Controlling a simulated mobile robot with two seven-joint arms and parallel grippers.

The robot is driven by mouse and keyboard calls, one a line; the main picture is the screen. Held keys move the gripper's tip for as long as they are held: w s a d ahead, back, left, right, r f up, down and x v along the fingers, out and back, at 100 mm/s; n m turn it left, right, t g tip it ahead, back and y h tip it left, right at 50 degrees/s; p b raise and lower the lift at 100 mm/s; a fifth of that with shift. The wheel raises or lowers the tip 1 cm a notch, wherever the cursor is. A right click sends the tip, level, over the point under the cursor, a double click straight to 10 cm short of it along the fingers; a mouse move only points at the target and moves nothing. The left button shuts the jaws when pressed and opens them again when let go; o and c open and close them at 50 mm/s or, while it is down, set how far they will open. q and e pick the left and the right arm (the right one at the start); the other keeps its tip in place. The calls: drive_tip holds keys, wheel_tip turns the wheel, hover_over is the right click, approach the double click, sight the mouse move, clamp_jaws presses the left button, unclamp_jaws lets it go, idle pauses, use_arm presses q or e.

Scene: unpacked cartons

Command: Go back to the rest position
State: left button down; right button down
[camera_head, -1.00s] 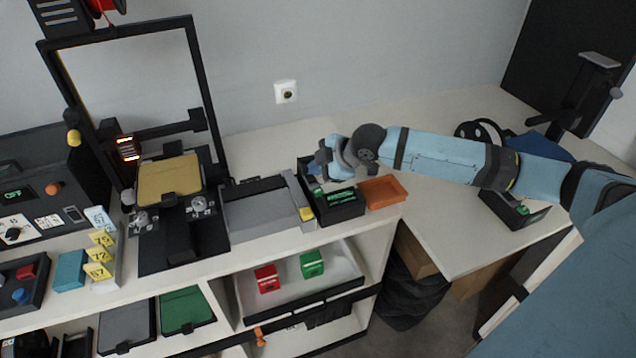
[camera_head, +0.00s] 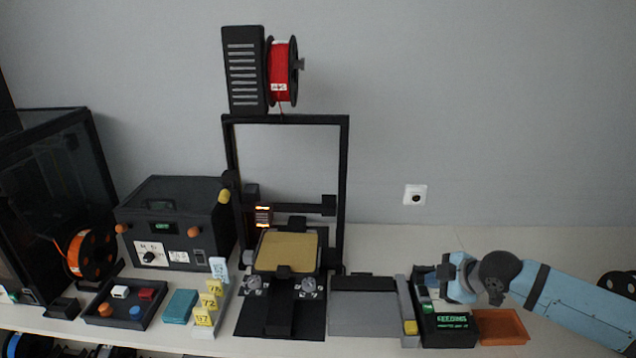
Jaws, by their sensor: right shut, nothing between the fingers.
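My right arm reaches in from the right edge, and its right gripper (camera_head: 446,284) is over the black box with green lettering (camera_head: 448,322). The gripper is shut with nothing between its fingers. It hides part of that box, and I cannot tell whether it touches it. My left gripper is not in view.
A grey slab (camera_head: 363,310) and a 3D printer (camera_head: 340,170) with a gold plate (camera_head: 288,251) stand left of the gripper. A black box of knobs (camera_head: 175,220) is further left. The wall above the arm is clear.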

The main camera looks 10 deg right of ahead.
drive_tip(key=s+a+f, duration=0.2)
drive_tip(key=a, duration=0.1)
drive_tip(key=s+a+f+m+y+p, duration=0.1)
drive_tip(key=s+a+f, duration=0.1)
drive_tip(key=a+f, duration=0.1)
drive_tip(key=s+a+f+m, duration=0.1)
drive_tip(key=s+a+f, duration=0.1)
drive_tip(key=a+f, duration=0.1)
drive_tip(key=shift+a+y+p, duration=0.3)
drive_tip(key=shift+a, duration=0.3)
drive_tip(key=s+a+f+m+t+h+p, duration=0.1)
drive_tip(key=s+a+f+m, duration=0.1)
drive_tip(key=s, duration=0.5)
drive_tip(key=s+a+f+m+t+h, duration=0.1)
drive_tip(key=s+a+f+m, duration=0.1)
drive_tip(key=s+f+m, duration=0.2)
drive_tip(key=s+a+f+m+p, duration=0.1)
drive_tip(key=s+a+f+m, duration=0.1)
drive_tip(key=s, duration=0.7)
drive_tip(key=shift+s+f+m+t+h+p, duration=0.35)
drive_tip(key=shift+f+m, duration=0.25)
drive_tip(key=shift+m, duration=0.2)
drive_tip(key=shift+w+a, duration=0.1)
